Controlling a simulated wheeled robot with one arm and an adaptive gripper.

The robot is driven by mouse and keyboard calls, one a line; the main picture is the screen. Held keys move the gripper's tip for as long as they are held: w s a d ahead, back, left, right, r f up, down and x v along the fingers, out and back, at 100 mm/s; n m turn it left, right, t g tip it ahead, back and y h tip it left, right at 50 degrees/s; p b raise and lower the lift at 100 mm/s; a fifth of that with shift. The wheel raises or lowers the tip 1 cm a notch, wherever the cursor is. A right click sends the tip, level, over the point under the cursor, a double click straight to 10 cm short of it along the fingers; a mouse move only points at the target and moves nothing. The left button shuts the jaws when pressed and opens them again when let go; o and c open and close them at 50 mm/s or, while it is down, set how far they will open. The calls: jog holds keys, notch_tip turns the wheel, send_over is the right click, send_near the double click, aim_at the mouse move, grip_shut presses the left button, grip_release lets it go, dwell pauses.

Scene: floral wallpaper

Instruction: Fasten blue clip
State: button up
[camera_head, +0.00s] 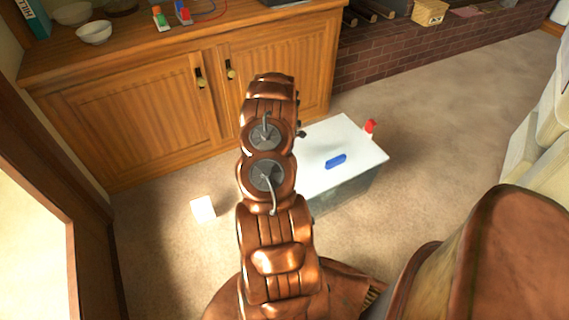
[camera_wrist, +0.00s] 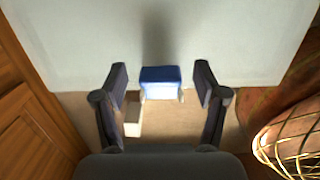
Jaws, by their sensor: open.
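A clear box with a white lid (camera_head: 327,142) stands on the carpet in the head view. The lid (camera_wrist: 230,35) fills the top of the wrist view. A blue clip (camera_wrist: 161,74) is at the lid's near edge, its lighter lower part reaching past the edge; whether it is latched I cannot tell. My gripper (camera_wrist: 161,82) is open, one finger on each side of the clip, with gaps showing. My arm hides the box's left side and most of the gripper in the head view. A blue handle (camera_head: 336,161) lies on the lid. A red clip (camera_head: 370,126) sticks up at the lid's right edge.
A small white block (camera_head: 203,208) lies on the carpet left of my arm; it also shows in the wrist view (camera_wrist: 132,118). A wooden cabinet (camera_head: 130,125) stands behind, with bowls on top. A pale sofa (camera_head: 545,130) is at right. Carpet right of the box is clear.

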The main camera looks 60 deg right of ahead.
notch_tip(320, 180, up, 10)
jog(key=shift+w+a+r, duration=0.2)
jog(key=shift+w+a, duration=0.05)
jog(key=shift+a, duration=0.2)
